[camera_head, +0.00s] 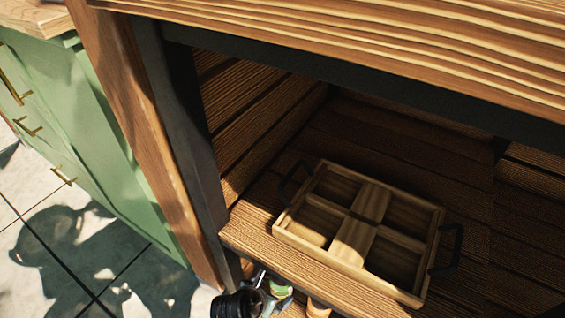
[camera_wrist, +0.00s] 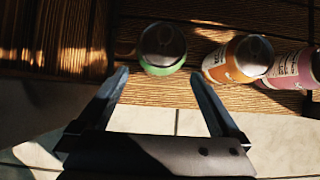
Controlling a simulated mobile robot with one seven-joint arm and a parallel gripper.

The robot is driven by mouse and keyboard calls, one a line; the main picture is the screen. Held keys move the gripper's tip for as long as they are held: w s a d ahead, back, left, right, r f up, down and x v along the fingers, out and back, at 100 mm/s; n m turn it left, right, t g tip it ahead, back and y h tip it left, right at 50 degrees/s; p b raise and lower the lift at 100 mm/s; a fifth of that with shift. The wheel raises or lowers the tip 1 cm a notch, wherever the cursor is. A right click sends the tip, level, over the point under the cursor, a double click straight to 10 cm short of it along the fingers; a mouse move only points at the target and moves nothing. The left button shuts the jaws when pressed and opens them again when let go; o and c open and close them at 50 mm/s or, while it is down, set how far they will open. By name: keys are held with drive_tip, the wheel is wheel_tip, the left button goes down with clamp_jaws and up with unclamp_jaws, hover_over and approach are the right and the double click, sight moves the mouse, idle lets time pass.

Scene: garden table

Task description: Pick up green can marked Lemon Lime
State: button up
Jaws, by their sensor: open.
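A green can (camera_wrist: 162,48) stands upright on the wooden slats in the wrist view, its silver lid toward the camera. Its marking cannot be read. My gripper (camera_wrist: 158,75) is open and empty. Its two fingers point at the can, one to each side and a little short of it, with the can's near edge close to the gap between the tips. In the head view my gripper (camera_head: 272,292) is partly seen at the bottom, below the shelf edge, and a bit of green shows beside it.
An orange can (camera_wrist: 240,60) stands right of the green can, with a pink can (camera_wrist: 294,70) beyond it. Above, a divided wooden tray (camera_head: 355,245) with black handles sits on the upper shelf (camera_head: 255,215). A wooden post (camera_head: 150,140) and green cabinet (camera_head: 110,130) stand left.

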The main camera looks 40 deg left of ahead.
sight(275, 290)
drive_tip(key=b+x, duration=0.1)
drive_tip(key=x, duration=0.2)
drive_tip(key=shift+f+b, duration=0.1)
drive_tip(key=shift+b, duration=0.3)
drive_tip(key=b+x, duration=0.5)
drive_tip(key=b, duration=0.1)
drive_tip(key=shift+w+f, duration=0.1)
drive_tip(key=c, duration=1.6)
drive_tip(key=shift+r, duration=0.2)
